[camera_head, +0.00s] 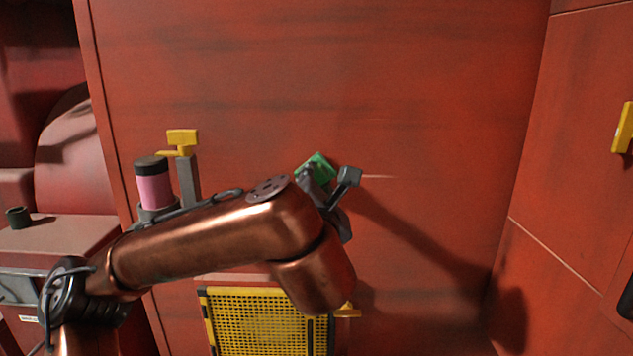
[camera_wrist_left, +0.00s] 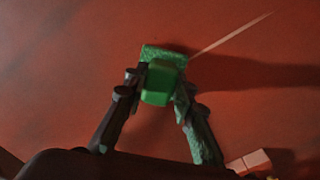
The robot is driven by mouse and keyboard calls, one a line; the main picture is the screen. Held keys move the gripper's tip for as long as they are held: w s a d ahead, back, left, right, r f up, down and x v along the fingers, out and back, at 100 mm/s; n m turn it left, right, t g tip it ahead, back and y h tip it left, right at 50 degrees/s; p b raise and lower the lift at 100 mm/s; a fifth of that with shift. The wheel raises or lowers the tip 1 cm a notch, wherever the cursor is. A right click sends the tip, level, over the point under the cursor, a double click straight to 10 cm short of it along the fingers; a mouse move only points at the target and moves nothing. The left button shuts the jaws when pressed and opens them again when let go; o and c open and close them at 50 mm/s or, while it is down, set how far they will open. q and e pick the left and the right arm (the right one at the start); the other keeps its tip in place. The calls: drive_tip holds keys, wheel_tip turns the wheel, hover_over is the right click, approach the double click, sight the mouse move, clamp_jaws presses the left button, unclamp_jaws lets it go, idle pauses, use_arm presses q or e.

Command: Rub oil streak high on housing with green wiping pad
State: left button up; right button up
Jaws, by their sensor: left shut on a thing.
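The green wiping pad (camera_head: 318,166) is at the red housing wall (camera_head: 400,110) in the head view, partly hidden behind my left gripper (camera_head: 330,180). In the left wrist view my left gripper (camera_wrist_left: 150,98) is shut on the green pad's block (camera_wrist_left: 160,82), and the pad's flat face (camera_wrist_left: 163,52) is against or very near the wall; I cannot tell for sure. A thin pale streak (camera_head: 377,176) runs on the wall just right of the pad, and it also shows in the left wrist view (camera_wrist_left: 230,34). My right gripper is not in view.
A pink bottle with a dark cap (camera_head: 152,185) and a yellow-topped grey post (camera_head: 185,165) stand left, behind my arm. A yellow mesh panel (camera_head: 265,320) is below. A red side wall (camera_head: 585,170) with a yellow handle (camera_head: 622,128) is at right. The wall above is clear.

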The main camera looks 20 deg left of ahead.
sight(337, 174)
use_arm(q)
drive_tip(key=shift+w, duration=0.15)
drive_tip(key=shift+w+d, duration=0.25)
drive_tip(key=shift+d, duration=0.7)
drive_tip(key=shift+w+d, duration=0.2)
drive_tip(key=shift+d, duration=0.75)
drive_tip(key=shift+s+a+b, duration=0.2)
drive_tip(key=shift+a+b, duration=0.35)
drive_tip(key=shift+a, duration=0.5)
drive_tip(key=shift+s+a+b, duration=0.15)
drive_tip(key=shift+a+b, duration=0.4)
drive_tip(key=shift+a, duration=0.45)
